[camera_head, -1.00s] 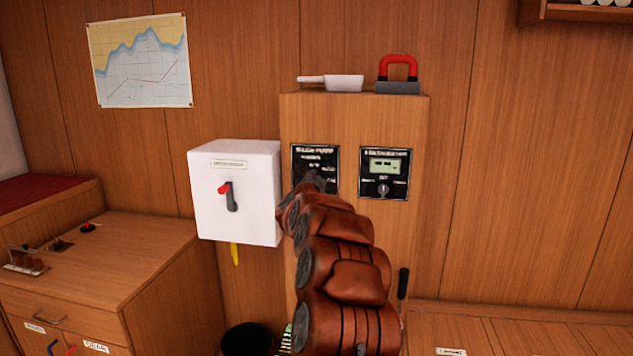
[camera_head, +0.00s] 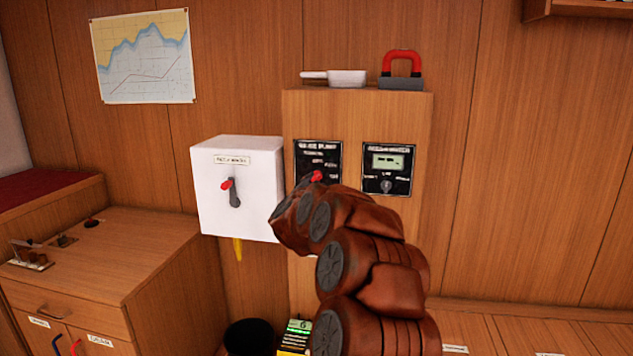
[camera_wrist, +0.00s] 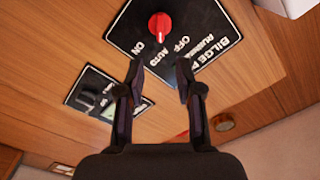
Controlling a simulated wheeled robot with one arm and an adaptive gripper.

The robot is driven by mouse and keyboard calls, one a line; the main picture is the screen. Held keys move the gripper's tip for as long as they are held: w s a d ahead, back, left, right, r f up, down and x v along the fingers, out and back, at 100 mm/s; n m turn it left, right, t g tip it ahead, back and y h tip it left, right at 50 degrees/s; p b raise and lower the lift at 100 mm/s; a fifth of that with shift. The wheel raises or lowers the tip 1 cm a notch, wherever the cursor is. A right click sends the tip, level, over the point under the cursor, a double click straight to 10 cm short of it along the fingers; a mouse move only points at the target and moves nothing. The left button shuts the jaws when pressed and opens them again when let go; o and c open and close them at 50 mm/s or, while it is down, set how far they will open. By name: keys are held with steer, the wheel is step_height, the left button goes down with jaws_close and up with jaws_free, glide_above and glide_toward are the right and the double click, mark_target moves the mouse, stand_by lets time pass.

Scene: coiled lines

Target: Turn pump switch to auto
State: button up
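The black bilge pump panel (camera_head: 318,160) is on the front of the wooden cabinet. Its red switch knob (camera_head: 317,177) shows just above my arm. In the wrist view the knob (camera_wrist: 160,26) is near the top, beside the ON, AUTO and OFF labels on the panel (camera_wrist: 200,30). In the head view my arm hides the gripper.
A second panel with a small display (camera_head: 388,168) is to the right. A white box (camera_head: 237,188) with a red-tipped lever is to the left. A white-grey pan-like object (camera_head: 346,77) and a red-handled block (camera_head: 402,70) lie on the cabinet (camera_head: 358,103).

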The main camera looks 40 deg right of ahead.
steer(key=shift+v, duration=2.25)
